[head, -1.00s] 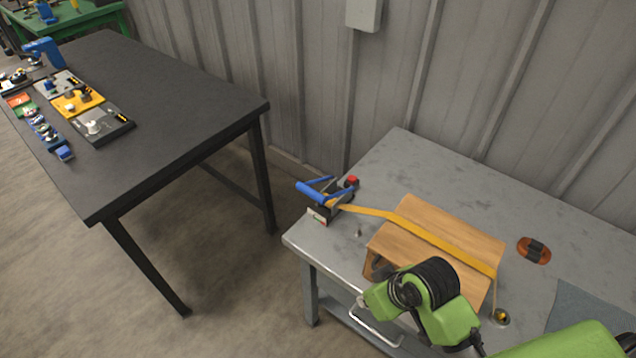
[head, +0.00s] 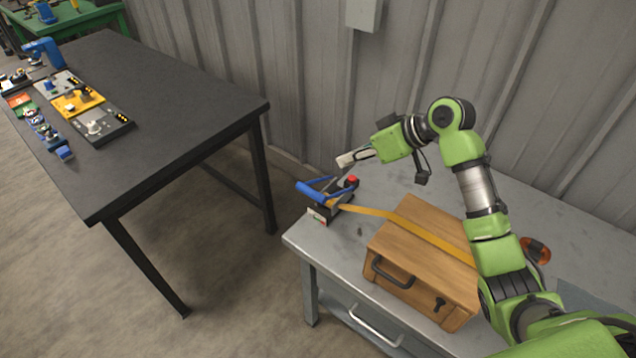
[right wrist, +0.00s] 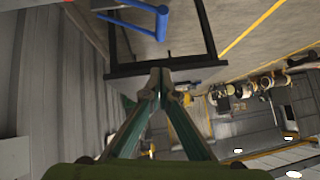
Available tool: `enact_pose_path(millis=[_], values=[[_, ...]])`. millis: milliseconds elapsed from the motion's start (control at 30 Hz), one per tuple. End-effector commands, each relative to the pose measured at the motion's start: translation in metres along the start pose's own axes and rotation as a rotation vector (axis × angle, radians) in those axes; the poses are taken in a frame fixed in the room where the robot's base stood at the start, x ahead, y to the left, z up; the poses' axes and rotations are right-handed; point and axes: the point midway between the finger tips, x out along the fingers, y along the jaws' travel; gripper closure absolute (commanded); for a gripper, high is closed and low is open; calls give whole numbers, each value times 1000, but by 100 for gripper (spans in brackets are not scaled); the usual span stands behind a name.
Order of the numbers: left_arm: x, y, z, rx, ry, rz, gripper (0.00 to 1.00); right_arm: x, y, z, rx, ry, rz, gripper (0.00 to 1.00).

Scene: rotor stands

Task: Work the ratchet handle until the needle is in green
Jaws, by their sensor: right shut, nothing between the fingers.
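The ratchet (head: 328,200) sits at the left corner of the grey workbench, its blue handle (head: 311,194) tilted out over the left edge. The handle's blue frame also shows at the top of the right wrist view (right wrist: 140,16). A small gauge plate (head: 317,215) is on the ratchet's front; its needle is too small to read. A yellow strap (head: 400,219) runs from the ratchet across a wooden case (head: 415,245). My right gripper (head: 343,161) is shut and empty, above and behind the handle and apart from it. My left gripper is out of view.
A red knob (head: 352,181) stands beside the ratchet, close below my right gripper. The grey workbench (head: 400,160) meets the corrugated wall behind. An orange-brown oval object (head: 536,250) lies at right. A dark table (head: 180,100) with several devices stands left, across a floor gap.

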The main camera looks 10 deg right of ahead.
Motion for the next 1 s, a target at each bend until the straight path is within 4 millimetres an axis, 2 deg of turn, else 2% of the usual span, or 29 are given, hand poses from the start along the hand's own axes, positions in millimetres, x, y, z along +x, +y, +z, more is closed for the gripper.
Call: enact_pose_path(millis=[300, 467, 567, 900, 1000], values=[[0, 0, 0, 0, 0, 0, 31, 0, 0, 0, 0, 0, 0, 100], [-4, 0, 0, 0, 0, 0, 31, 11, 0, -1, 1, -1, -1, 100], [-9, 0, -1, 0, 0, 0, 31, 27, -2, -1, 2, -2, -3, 100], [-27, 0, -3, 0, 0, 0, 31, 98, -2, -1, 3, -2, -2, 100], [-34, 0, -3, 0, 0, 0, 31, 110, -1, 11, 4, -4, -1, 100]])
